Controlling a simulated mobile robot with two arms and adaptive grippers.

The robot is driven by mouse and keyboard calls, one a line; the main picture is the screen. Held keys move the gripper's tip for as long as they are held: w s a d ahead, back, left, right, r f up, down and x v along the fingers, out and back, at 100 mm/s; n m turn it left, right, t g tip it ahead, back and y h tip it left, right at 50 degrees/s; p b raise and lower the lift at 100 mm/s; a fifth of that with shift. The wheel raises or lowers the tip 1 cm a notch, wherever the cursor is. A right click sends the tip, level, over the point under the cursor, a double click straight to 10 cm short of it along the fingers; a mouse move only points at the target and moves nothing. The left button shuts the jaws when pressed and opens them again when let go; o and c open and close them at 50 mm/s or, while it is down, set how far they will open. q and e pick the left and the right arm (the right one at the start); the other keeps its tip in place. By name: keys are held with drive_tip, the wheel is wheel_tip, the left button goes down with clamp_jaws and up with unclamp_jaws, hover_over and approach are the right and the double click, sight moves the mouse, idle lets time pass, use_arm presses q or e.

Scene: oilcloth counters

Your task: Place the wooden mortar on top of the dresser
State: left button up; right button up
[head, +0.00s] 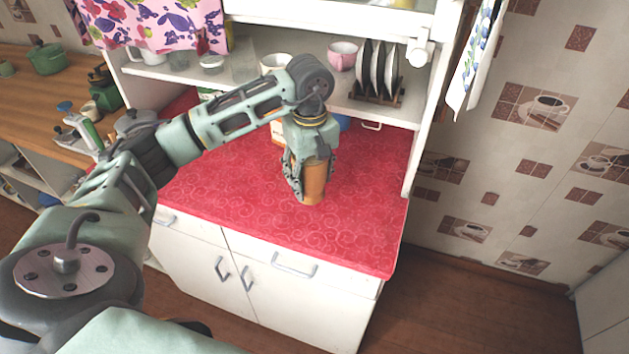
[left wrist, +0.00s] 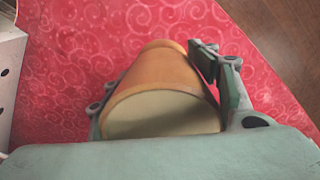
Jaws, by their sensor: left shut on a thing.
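The wooden mortar (head: 314,184) is an orange-brown cup, upright on or just above the red top of the white dresser (head: 350,235). I cannot tell whether its base touches the cloth. My left gripper (head: 308,178) points down and is shut on the mortar, with fingers on both sides. In the left wrist view the mortar (left wrist: 165,100) shows its pale round end between the fingers of the left gripper (left wrist: 165,95), with red cloth behind. My right gripper is not in view.
A shelf above the dresser's back holds a pink cup (head: 342,56), a plate rack (head: 376,95) and glasses. A box and a blue item stand behind my gripper. The red top is clear at the front and right. A wooden counter (head: 40,85) is at left.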

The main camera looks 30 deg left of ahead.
sight(314, 187)
use_arm(q)
drive_tip(key=shift+w+f, duration=0.4)
drive_tip(key=shift+w, duration=0.25)
wheel_tip(314, 187, down, 3)
drive_tip(key=shift+s+p, duration=0.1)
drive_tip(key=shift+p, duration=0.95)
drive_tip(key=shift+f, duration=0.5)
drive_tip(key=o, duration=0.9)
drive_tip(key=shift+f, duration=0.1)
drive_tip(key=o, duration=0.5)
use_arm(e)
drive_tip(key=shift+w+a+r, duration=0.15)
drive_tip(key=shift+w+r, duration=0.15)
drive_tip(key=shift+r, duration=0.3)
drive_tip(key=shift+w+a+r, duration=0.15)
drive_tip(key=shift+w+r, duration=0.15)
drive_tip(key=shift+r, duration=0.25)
use_arm(q)
drive_tip(key=shift+r, duration=0.2)
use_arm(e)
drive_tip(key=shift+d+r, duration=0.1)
